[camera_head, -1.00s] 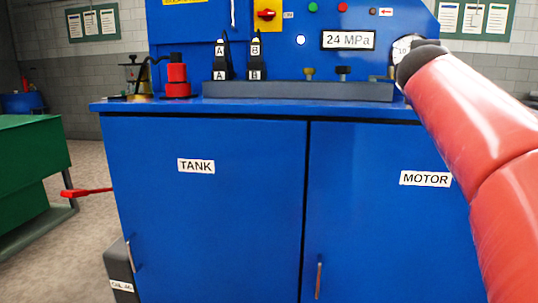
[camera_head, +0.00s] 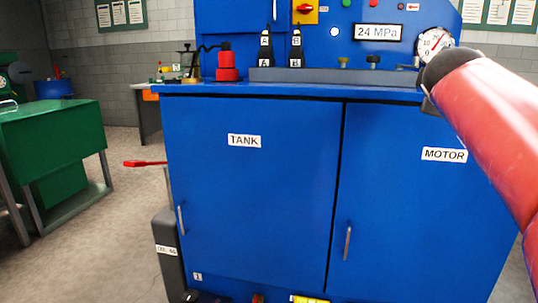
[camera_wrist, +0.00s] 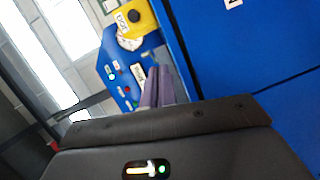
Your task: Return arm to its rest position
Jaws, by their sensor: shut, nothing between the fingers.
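My arm (camera_head: 490,115), red with a dark joint, reaches in from the right edge of the head view, in front of the blue cabinet's right side. My gripper (camera_wrist: 160,85) shows in the wrist view as two greyish-purple fingers lying close together, shut and empty. The fingers point towards a tilted view of the blue panel (camera_wrist: 122,82). In the head view the fingers cannot be made out behind the arm.
The blue cabinet (camera_head: 258,190) with TANK and MOTOR doors fills the middle. On its top stand a red cylinder (camera_head: 227,65) and black crimper-like parts marked A and B (camera_head: 265,48). A green bench (camera_head: 55,130) stands left, with bare floor (camera_head: 115,225) between.

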